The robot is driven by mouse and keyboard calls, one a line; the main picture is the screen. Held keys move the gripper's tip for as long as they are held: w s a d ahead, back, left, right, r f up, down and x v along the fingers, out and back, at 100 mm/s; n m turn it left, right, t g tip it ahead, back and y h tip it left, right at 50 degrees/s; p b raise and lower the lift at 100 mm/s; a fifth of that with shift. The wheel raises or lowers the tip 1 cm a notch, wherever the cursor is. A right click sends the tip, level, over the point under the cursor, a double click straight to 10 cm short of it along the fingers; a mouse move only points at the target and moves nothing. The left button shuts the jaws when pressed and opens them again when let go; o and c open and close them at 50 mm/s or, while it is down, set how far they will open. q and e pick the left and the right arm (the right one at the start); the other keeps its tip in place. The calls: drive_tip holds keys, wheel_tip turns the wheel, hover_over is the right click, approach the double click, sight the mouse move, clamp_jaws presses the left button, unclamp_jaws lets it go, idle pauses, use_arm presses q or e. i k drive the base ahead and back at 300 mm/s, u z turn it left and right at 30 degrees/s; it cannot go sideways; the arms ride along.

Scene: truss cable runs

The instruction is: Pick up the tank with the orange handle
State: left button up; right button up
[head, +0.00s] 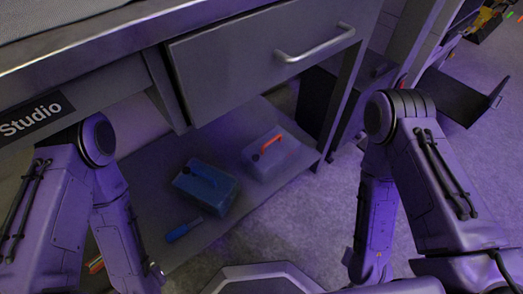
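The tank with the orange handle (273,160) is a pale box, tinted purple by the light. It stands on the low shelf under the workbench, towards the shelf's right end, with its orange handle on top. A dark blue tank (205,188) with a blue handle stands to its left on the same shelf. My two arms hang down on either side of the picture, the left arm in front of the shelf's left part and the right arm over the floor. Neither gripper can be seen, and nothing touches the tank in view.
A blue-handled tool (184,229) lies near the shelf's front edge. A small orange-red item (95,264) is partly hidden behind my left arm. The closed drawer (265,65) with a metal handle overhangs the shelf. Carpeted floor (310,215) lies open in front at right.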

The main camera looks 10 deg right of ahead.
sight(267, 156)
drive_tip(key=k, duration=0.5)
drive_tip(key=z, duration=2.05)
drive_tip(key=i, duration=2.3)
drive_tip(key=u, duration=3.25)
drive_tip(key=i, duration=0.5)
